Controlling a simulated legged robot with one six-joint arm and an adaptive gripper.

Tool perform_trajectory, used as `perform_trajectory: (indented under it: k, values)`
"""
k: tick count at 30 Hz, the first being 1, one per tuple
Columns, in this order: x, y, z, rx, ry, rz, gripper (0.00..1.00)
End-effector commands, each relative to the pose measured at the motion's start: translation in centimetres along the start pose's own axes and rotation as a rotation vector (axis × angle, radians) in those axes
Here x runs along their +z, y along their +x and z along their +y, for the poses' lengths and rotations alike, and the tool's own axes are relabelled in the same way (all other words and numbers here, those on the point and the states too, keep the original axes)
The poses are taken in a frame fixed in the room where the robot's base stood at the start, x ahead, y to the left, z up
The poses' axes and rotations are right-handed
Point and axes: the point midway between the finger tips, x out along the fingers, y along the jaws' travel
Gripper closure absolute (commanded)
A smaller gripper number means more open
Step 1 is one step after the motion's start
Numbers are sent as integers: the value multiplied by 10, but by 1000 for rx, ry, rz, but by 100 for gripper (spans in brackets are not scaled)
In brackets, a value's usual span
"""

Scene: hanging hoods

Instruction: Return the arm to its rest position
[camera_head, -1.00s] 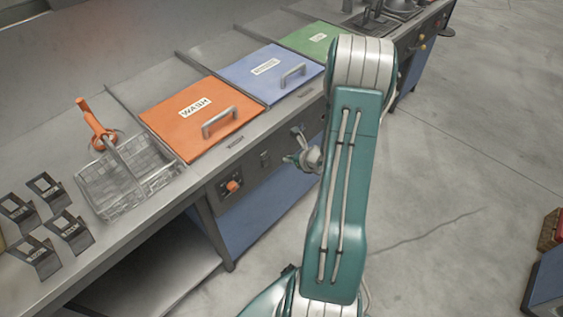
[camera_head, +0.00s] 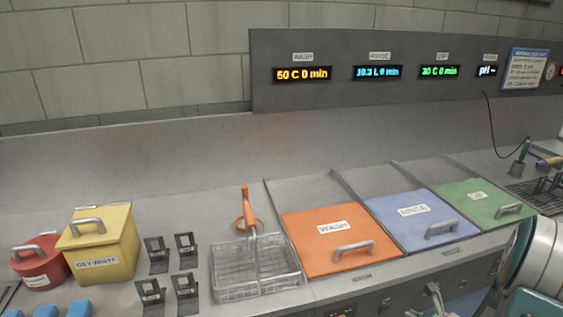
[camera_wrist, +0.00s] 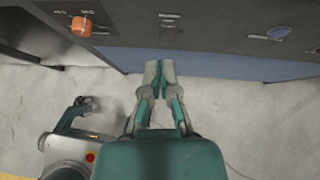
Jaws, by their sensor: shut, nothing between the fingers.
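My gripper (camera_wrist: 160,72) shows in the wrist view with its two fingers shut together and nothing between them. It is over pale floor in front of the counter's dark front panel, apart from it as far as I can tell. In the head view, part of my teal and white arm (camera_head: 534,262) shows at the lower right edge. A small part of my gripper's end seems to show at the bottom edge, in front of the counter; most of the arm is out of frame.
Orange (camera_head: 325,240), blue (camera_head: 414,219) and green (camera_head: 484,204) lids lie on the counter. A wire basket (camera_head: 255,268), a yellow box (camera_head: 98,245) and a red pot (camera_head: 41,264) stand to the left. An orange knob (camera_wrist: 83,25) sticks out of the front panel.

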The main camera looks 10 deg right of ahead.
Motion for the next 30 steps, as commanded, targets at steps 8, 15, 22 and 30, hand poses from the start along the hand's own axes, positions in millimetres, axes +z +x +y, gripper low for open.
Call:
perform_trajectory:
  k: [8, 15, 22, 30]
  values:
    - [103, -24, 94, 262, -600, -45, 100]
    - [150, -65, 179, 462, -1141, -68, 100]
    - [166, -115, 241, 603, -1662, -71, 100]
    - [167, -177, 281, 681, -2266, -30, 100]
